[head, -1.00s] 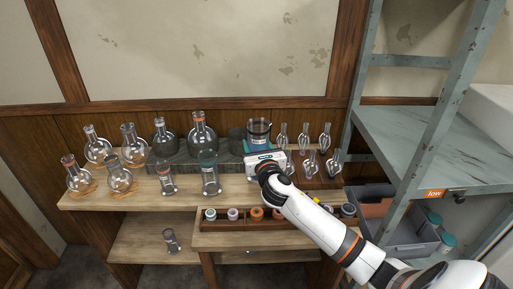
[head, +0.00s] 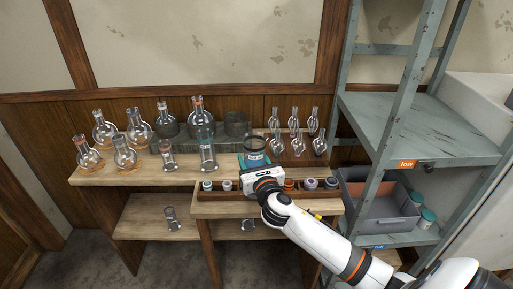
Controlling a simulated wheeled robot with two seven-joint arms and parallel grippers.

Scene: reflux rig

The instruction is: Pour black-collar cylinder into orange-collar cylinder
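A clear cylinder with a reddish-orange collar (head: 168,157) stands upright on the wooden bench, left of centre. A taller clear cylinder with a dark collar (head: 207,152) stands upright to its right. My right gripper (head: 256,160) is right of both, at the bench's front, with teal parts around a wide, dark-rimmed glass vessel (head: 255,144). It appears shut on this vessel, which looks upright; the gripper body hides its lower part. I cannot tell whether anything is inside the cylinders. My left gripper is not in view.
Round flasks (head: 125,157) stand at the left and on a grey riser (head: 178,151) behind. Several small pear-shaped flasks (head: 298,147) stand right. A rack of coloured-cap jars (head: 207,186) lines the front. A metal shelf (head: 420,130) and grey bin (head: 376,208) are right.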

